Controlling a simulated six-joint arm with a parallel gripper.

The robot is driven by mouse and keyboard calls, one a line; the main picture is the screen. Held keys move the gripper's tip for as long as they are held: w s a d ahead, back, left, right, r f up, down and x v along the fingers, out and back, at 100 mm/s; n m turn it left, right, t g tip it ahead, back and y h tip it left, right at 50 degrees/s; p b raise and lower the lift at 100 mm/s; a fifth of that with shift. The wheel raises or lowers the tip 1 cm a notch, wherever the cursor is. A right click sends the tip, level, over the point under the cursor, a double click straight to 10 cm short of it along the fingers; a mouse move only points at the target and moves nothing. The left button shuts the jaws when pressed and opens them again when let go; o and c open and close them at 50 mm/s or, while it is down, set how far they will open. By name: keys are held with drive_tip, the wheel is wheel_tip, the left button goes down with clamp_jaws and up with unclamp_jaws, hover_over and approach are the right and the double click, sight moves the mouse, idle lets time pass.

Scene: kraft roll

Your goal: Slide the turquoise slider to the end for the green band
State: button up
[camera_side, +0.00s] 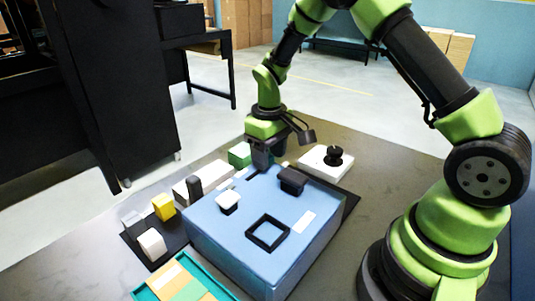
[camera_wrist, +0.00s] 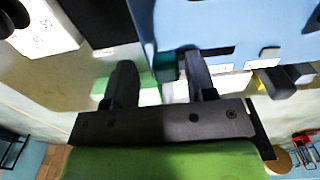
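The turquoise slider (camera_wrist: 166,68) shows in the wrist view at the left end of a dark slot (camera_wrist: 218,51) in the blue box (camera_wrist: 270,20). My gripper (camera_wrist: 160,75) is open, with the slider between its fingers, close against the right one; I cannot tell if they touch. In the side view my gripper (camera_side: 265,158) is low at the far edge of the blue box (camera_side: 215,235) and hides the slider. White labels (camera_wrist: 222,68) lie beside the slot; I cannot make out a green band on them.
A green block (camera_side: 239,154) and a long white box (camera_side: 208,177) stand behind the blue box. A white box with a black knob (camera_side: 334,156) is to the right. A black block (camera_side: 292,180), a white knob (camera_side: 228,201) and a black square frame (camera_side: 267,246) are on top.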

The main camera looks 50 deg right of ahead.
wheel_tip(320, 180, up, 10)
idle(0.6)
drive_tip(key=s+a+r+m+t, duration=0.2)
drive_tip(key=s+a+r+t, duration=0.15)
drive_tip(key=s+r, duration=0.45)
drive_tip(key=s+a+r+m+t+y, duration=0.1)
drive_tip(key=s+t, duration=0.1)
drive_tip(key=s, duration=0.3)
drive_tip(key=s+a+r+m+t+y, duration=0.1)
drive_tip(key=s+a+r, duration=0.1)
drive_tip(key=s, duration=0.4)
drive_tip(key=shift+s+a+t, duration=0.15)
drive_tip(key=shift+s+t, duration=0.1)
drive_tip(key=shift+t, duration=0.1)
idle(1.9)
